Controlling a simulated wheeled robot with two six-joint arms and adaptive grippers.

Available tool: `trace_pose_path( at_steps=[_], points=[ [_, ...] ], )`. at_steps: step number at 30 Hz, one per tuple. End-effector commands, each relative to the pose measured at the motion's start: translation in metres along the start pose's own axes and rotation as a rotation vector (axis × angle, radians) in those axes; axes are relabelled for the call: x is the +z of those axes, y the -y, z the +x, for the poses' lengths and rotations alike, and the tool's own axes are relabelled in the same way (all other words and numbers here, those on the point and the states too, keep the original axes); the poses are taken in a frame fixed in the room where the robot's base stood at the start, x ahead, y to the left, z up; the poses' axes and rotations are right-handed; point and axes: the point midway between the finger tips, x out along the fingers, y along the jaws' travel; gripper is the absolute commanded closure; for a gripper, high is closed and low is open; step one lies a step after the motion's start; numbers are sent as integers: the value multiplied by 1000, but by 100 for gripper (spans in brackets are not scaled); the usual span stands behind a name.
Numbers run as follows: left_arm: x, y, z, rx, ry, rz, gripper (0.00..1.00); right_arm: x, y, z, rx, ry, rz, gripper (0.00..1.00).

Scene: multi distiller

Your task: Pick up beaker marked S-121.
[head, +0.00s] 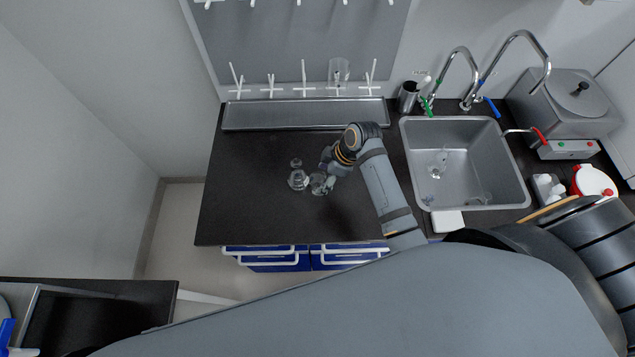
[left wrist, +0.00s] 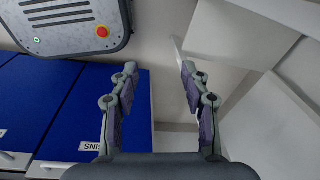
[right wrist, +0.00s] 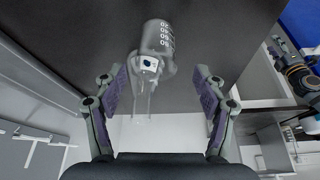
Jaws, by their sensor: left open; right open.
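A small clear glass beaker (head: 318,184) stands on the black counter, right beside my right gripper (head: 328,178). In the right wrist view the beaker (right wrist: 157,38) shows graduation marks and lies just beyond the fingertips, roughly centred between them. A small tag with a dark blue square shows at its lower end; no S-121 mark is readable. A clear conical flask (head: 298,178) stands close to the beaker's left. My right gripper is open and holds nothing. My left gripper (left wrist: 160,80) is open and empty in the left wrist view, and out of the head view.
A steel sink (head: 465,165) with taps lies right of my right arm. A metal tray (head: 303,114) and pegboard (head: 300,45) stand behind the glassware. The counter's left part is clear. Blue drawers (left wrist: 45,95) and a grey device (left wrist: 66,22) are near my left gripper.

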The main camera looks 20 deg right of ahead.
Motion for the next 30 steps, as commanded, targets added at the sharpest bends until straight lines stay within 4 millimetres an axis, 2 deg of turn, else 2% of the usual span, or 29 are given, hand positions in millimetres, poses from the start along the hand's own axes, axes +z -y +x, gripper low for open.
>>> trace_pose_path(
  at_steps=[5, 8, 12, 17, 24, 30],
  points=[
    [-3, 0, -2, 0, -5, 0, 53, 0, 0, 8, 2, 0, 0, 29],
    [-12, 1, -7, 0, -17, -1, 53, 0, 0, 14, -2, 1, 2, 29],
    [-22, 2, -20, 0, -31, -1, 53, 1, 0, 35, -3, 1, 2, 29],
    [-18, 2, -21, 0, -26, -1, 53, 2, -1, 57, 1, 0, 1, 29],
    [-13, 2, -20, 0, -18, -1, 53, 3, -1, 60, 2, 1, 1, 29],
    [-13, 2, -20, 0, -17, -1, 53, 3, -1, 60, 2, 1, 1, 56]
  ],
)
